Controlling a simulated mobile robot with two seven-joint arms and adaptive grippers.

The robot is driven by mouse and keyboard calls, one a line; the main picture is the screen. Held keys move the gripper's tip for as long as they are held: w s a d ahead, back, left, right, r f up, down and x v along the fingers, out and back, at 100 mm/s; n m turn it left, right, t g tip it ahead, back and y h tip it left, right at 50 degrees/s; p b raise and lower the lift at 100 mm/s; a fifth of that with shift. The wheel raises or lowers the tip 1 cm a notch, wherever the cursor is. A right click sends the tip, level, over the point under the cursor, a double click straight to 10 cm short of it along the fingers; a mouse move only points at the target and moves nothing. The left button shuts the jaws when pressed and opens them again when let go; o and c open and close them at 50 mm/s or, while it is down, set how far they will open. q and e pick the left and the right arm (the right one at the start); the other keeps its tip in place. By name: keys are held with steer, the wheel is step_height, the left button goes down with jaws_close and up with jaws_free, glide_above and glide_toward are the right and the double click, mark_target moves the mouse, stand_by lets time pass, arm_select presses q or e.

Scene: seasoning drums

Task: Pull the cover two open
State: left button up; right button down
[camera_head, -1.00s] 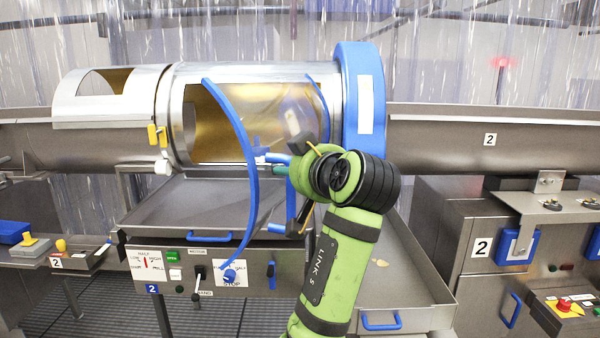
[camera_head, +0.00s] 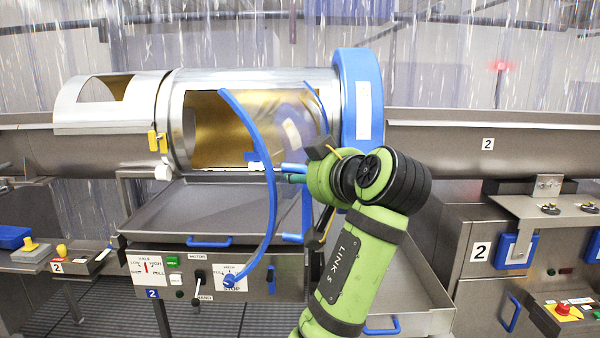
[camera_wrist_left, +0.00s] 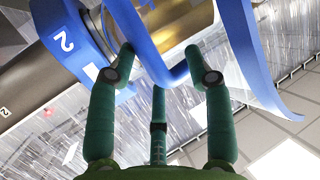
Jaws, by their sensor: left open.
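Cover two is a clear curved panel with blue curved edges (camera_head: 268,160), on the front of the metal drum (camera_head: 200,75). It stands swung out from the drum, and the golden inside (camera_head: 215,130) shows behind it. My left gripper (camera_head: 285,173) is at the cover's front, its fingers partly hidden by my arm. In the left wrist view my three green fingers (camera_wrist_left: 165,68) are spread, and a blue bar of the cover (camera_wrist_left: 150,58) passes between them. Whether they touch it I cannot tell. My right gripper is out of view.
A blue ring (camera_head: 348,110) closes the drum's right end. Below are a metal tray (camera_head: 165,225) and a control panel (camera_head: 205,285) with buttons and switches. A second machine (camera_head: 480,285) stands at the right. Clear strip curtains hang behind.

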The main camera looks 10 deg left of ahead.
arm_select(q)
steer(key=d, duration=0.1)
steer(key=s+d+p, duration=0.1)
steer(key=d, duration=0.1)
steer(key=s+d+p, duration=0.1)
steer(key=d, duration=0.1)
steer(key=shift+s+d+r, duration=0.1)
steer(key=shift+r, duration=0.05)
stand_by(0.5)
